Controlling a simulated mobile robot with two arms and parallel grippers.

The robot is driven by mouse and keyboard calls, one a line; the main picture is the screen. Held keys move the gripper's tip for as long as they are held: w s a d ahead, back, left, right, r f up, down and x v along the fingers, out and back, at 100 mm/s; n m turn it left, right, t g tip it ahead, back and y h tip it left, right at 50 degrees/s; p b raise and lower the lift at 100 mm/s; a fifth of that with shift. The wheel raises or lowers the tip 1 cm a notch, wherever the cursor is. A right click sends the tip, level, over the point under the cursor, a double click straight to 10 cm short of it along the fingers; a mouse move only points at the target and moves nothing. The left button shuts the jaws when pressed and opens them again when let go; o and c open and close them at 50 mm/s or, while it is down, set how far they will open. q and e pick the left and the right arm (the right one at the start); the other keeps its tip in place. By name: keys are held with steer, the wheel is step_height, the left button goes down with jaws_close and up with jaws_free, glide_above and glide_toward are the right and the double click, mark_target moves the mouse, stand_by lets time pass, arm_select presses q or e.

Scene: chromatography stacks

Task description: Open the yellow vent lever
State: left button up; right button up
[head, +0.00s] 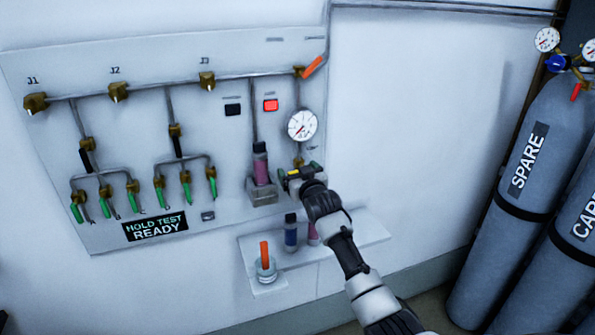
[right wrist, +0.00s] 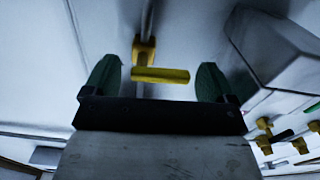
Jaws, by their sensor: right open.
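The yellow vent lever (right wrist: 162,75) sits on a brass valve (right wrist: 145,48) in the right wrist view, crosswise to its pipe. My right gripper (right wrist: 157,82) is open, with one green-padded finger on each side of the lever and gaps at both ends. In the head view my right gripper (head: 299,174) is at the panel below the round gauge (head: 302,125) and hides most of the lever. I cannot tell how far the lever is from the palm. My left gripper is not in view.
A holder (head: 262,194) with a purple cartridge (head: 261,165) is left of my gripper. A shelf (head: 355,232) with cartridges is below. Grey cylinders (head: 525,180) stand at right.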

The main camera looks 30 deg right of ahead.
steer(key=shift+w, duration=0.25)
steer(key=c, duration=0.9)
